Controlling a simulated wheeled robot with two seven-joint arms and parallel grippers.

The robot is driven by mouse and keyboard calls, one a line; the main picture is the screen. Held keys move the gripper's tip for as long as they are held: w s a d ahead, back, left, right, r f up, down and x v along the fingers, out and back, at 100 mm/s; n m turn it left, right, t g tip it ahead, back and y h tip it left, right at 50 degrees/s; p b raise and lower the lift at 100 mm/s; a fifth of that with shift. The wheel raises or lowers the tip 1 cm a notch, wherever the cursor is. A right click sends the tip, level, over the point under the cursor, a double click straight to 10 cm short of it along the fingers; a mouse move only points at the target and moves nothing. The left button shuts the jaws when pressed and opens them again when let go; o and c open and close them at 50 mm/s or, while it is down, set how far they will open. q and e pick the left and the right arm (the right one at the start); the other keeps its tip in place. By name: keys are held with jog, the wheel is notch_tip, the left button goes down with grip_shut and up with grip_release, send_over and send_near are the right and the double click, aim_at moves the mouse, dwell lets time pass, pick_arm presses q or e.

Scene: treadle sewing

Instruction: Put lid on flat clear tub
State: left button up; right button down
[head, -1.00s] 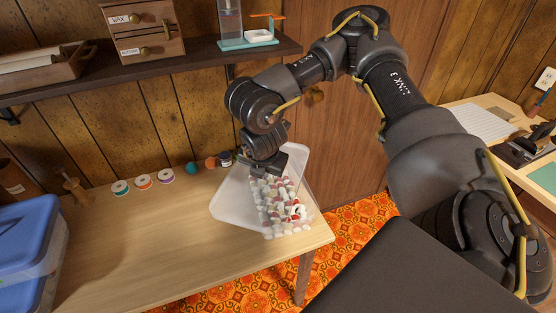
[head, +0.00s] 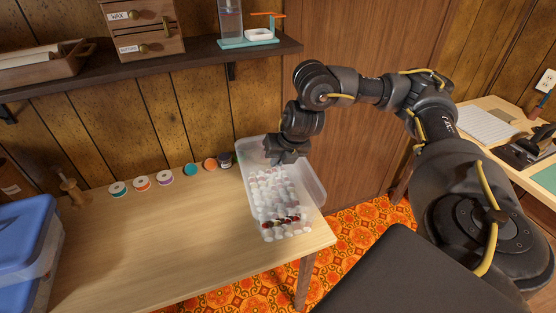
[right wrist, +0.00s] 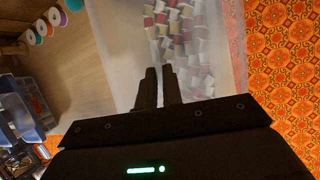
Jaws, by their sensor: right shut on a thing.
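The flat clear tub (head: 287,237) sits at the right end of the wooden table, filled with red and white spools. The translucent whitish lid (head: 314,184) is over the back and middle of the tub, and its right side reaches past the tub. Spools under it look pale; those at the front look vivid. My right gripper (head: 284,158) is shut on the lid near its back. In the right wrist view its fingers (right wrist: 158,88) are close together at the pale lid (right wrist: 118,45). I cannot tell whether the lid touches the rim. My left gripper is not in view.
Several thread spools (head: 142,183) stand along the back of the table (head: 170,235). Blue-lidded boxes (head: 25,240) are at the left. A shelf (head: 180,62) with drawers hangs above. The table's middle is clear; patterned floor (head: 365,222) lies beyond its right edge.

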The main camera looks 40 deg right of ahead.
aim_at(278, 176)
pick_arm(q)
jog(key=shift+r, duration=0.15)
pick_arm(e)
jog(key=shift+r, duration=0.1)
